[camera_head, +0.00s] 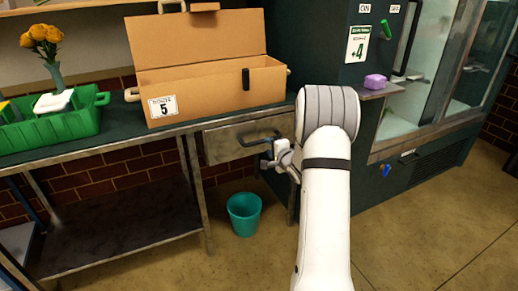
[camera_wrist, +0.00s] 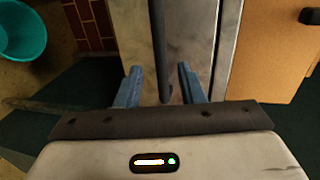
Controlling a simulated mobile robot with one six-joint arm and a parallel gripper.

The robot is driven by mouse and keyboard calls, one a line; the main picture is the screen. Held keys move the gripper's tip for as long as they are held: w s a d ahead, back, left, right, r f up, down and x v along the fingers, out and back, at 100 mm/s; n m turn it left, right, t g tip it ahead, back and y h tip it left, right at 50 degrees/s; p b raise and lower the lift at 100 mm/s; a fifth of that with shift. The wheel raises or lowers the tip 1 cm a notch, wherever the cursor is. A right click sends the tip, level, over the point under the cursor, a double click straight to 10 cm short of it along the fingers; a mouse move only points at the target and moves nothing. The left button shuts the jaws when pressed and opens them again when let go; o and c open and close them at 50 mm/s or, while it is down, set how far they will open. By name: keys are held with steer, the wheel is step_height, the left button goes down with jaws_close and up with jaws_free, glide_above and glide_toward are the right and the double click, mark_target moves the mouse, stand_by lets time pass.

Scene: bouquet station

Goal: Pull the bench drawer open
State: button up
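The bench drawer (camera_head: 222,145) has a worn grey metal front and sits under the bench top. It looks closed. Its dark bar handle (camera_head: 258,140) is on the front; my gripper (camera_head: 268,156) is close to the handle's right part. In the wrist view the handle (camera_wrist: 162,50) runs down between the two blue fingers of my gripper (camera_wrist: 161,84). The fingers are apart, with a visible gap on each side of the handle. The drawer front (camera_wrist: 132,35) lies beyond the fingertips. The drawer's inside is hidden.
A teal bucket (camera_head: 244,212) stands on the floor below the drawer, and shows in the wrist view (camera_wrist: 22,35). A cardboard box (camera_head: 215,92) and a green crate (camera_head: 50,133) sit on the bench top (camera_head: 115,132). A dark green cooler (camera_head: 400,185) stands at right.

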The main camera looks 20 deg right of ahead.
mark_target(263, 142)
steer(key=b+x, duration=0.1)
steer(key=x, duration=0.6)
steer(key=shift+c, duration=0.2)
jaws_close()
